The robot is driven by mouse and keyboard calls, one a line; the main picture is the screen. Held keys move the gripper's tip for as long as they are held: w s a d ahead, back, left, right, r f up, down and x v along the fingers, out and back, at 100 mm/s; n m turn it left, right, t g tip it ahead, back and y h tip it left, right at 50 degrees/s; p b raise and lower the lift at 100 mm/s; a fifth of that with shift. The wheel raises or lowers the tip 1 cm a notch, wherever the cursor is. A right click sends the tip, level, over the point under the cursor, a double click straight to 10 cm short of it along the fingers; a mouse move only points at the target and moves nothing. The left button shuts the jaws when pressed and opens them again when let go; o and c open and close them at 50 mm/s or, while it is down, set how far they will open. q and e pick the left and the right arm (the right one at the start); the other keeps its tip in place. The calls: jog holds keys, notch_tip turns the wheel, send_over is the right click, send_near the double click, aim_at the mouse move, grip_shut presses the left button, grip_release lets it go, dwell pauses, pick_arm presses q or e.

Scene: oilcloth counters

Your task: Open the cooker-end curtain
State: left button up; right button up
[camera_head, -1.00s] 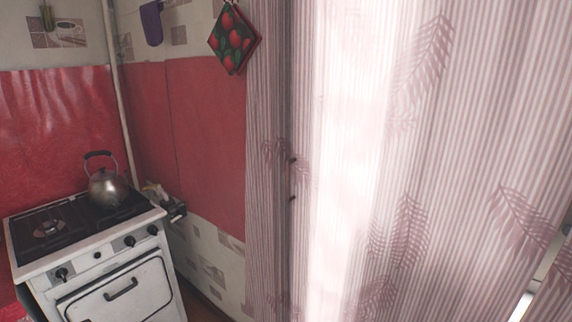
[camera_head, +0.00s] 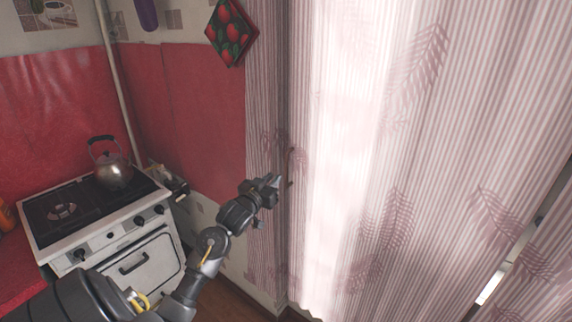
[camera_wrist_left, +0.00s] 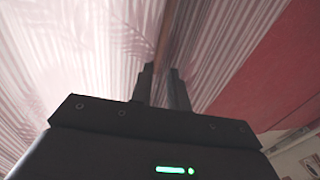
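The cooker-end curtain (camera_head: 265,110), pink-and-white striped with leaf prints, hangs to the right of the cooker (camera_head: 105,222). It meets a wide, brightly lit striped stretch (camera_head: 345,130) at a dark vertical fold. A small thin brown handle-like piece (camera_head: 291,167) stands upright at this fold; I cannot tell which side carries it. My left gripper (camera_head: 277,181) is just left of this piece, close to the cloth. In the left wrist view its two fingers (camera_wrist_left: 161,88) stand a narrow gap apart, with a brown strip (camera_wrist_left: 164,40) beyond them. Contact is unclear. My right gripper is out of view.
A metal kettle (camera_head: 113,170) stands on the cooker. A patterned potholder (camera_head: 231,33) hangs on the wall left of the curtain. A red counter (camera_head: 20,275) is at the lower left. Floor shows below the curtain.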

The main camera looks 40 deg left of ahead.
pick_arm(q)
jog(key=p, duration=0.3)
send_over(286, 185)
jog(key=shift+w+a, duration=0.15)
jog(key=shift+w, duration=0.1)
grip_shut()
